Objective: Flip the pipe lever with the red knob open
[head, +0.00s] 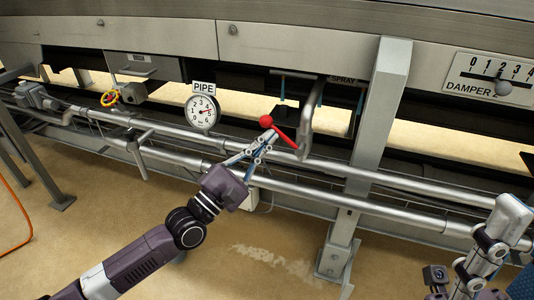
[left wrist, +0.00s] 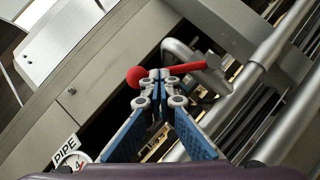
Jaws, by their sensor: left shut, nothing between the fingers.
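The pipe lever (head: 285,136) is a red bar with a round red knob (head: 266,121) at its upper left end. It slants down to the right towards the pipes below the PIPE gauge. My left gripper (head: 269,136) is shut and empty, with its tips right by the knob end of the lever. In the left wrist view the red knob (left wrist: 135,76) shows just left of the closed fingertips (left wrist: 160,74), and the red bar (left wrist: 188,68) runs right behind them. Whether the tips touch the lever is unclear. My right arm shows at the lower right; its finger state is unclear.
The PIPE gauge (head: 202,113) hangs left of the lever. A grey upright post (head: 375,120) stands to the right. Silver pipes (head: 330,168) run across.

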